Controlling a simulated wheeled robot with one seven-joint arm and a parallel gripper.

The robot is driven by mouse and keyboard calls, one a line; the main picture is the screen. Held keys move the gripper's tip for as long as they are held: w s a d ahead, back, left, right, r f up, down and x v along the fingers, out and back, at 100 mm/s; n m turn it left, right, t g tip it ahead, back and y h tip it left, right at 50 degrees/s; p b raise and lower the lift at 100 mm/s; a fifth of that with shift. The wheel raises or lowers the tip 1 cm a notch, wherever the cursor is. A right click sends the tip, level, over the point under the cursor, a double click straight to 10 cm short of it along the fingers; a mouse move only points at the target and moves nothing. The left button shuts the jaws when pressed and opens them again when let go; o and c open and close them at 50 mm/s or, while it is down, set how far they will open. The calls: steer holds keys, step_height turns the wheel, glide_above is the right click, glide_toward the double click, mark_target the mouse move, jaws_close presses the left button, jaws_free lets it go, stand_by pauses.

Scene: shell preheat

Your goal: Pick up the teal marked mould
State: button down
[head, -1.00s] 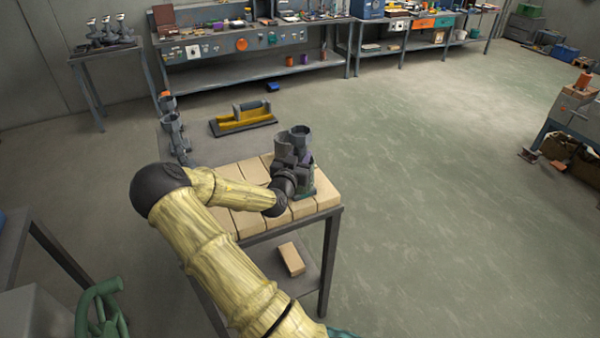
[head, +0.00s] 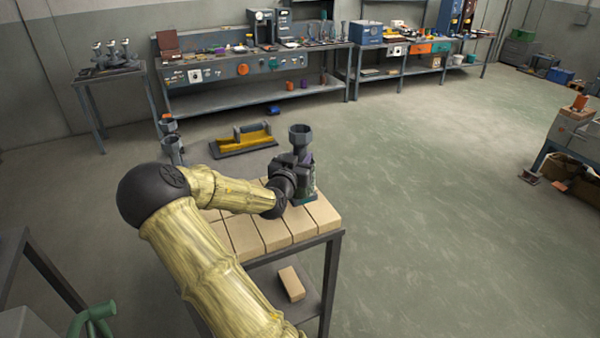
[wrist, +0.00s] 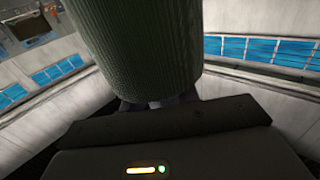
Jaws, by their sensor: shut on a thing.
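The grey mould shows its round, flared cup (head: 300,135) above my gripper and a dark teal-green foot (head: 304,201) below it, over the right part of a brick-topped table. It looks upright. My gripper (head: 300,178) is shut on its middle. My dark wrist hides most of the body, and whether the foot touches the bricks is hard to tell. In the wrist view, a dark green ribbed cylinder (wrist: 145,50) fills the space in front of the gripper. The fingertips are mostly hidden there.
Pale bricks (head: 282,232) cover the table top, with a loose brick (head: 291,284) on its lower shelf. More grey moulds (head: 172,150) stand beyond my arm at left. A yellow-and-grey object (head: 243,141) lies behind the table. Floor to the right is open.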

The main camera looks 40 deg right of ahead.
steer(key=shift+r, duration=1.45)
